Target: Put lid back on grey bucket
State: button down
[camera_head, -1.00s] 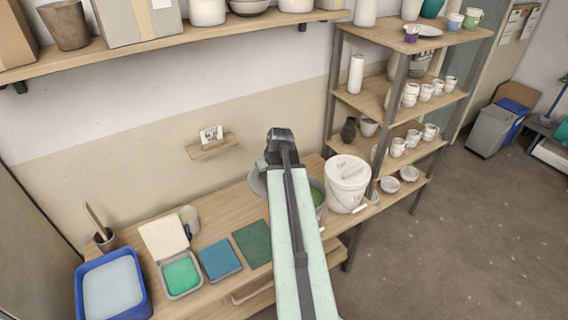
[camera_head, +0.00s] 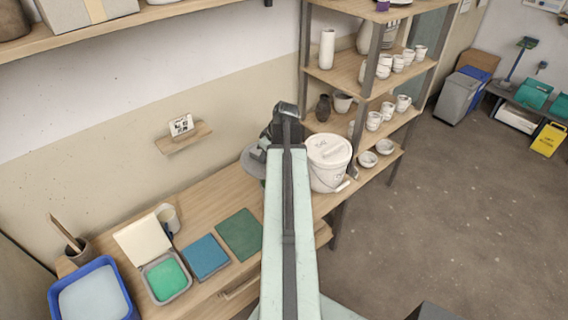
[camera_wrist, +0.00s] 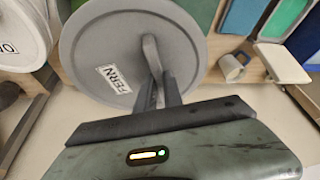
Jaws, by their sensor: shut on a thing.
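My gripper (camera_wrist: 160,92) is shut on the bar handle of a round grey lid (camera_wrist: 95,62). The lid has a white label, blurred and turned in the wrist view. In the head view the lid's grey edge (camera_head: 251,161) shows left of my arm, near the back of the bench. The grey bucket is not clearly seen: my arm covers that part of the bench in the head view, and the lid fills that part of the wrist view. I cannot tell whether the lid touches a bucket.
A white lidded bucket (camera_head: 328,165) stands right of my arm; it is also at the wrist view's left edge (camera_wrist: 20,38). Shelves stand behind right.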

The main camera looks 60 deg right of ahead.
jog(key=s+d+n, duration=0.1)
jog(key=s, duration=0.1)
jog(key=s+d+f+n, duration=0.1)
jog(key=s+d+f+y+b, duration=0.1)
jog(key=s+d, duration=0.1)
jog(key=shift+s+n, duration=0.3)
jog(key=shift+n, duration=0.1)
notch_tip(320, 180, down, 6)
jog(key=b, duration=0.6)
jog(key=shift+f, duration=0.2)
jog(key=shift+w, duration=0.1)
jog(key=shift+f+b, duration=0.8)
jog(key=shift+b, duration=0.2)
dwell(0.8)
jog(key=c, duration=0.9)
grip_release()
jog(key=shift+r, duration=0.1)
notch_tip(320, 180, up, 7)
jog(key=p, duration=0.7)
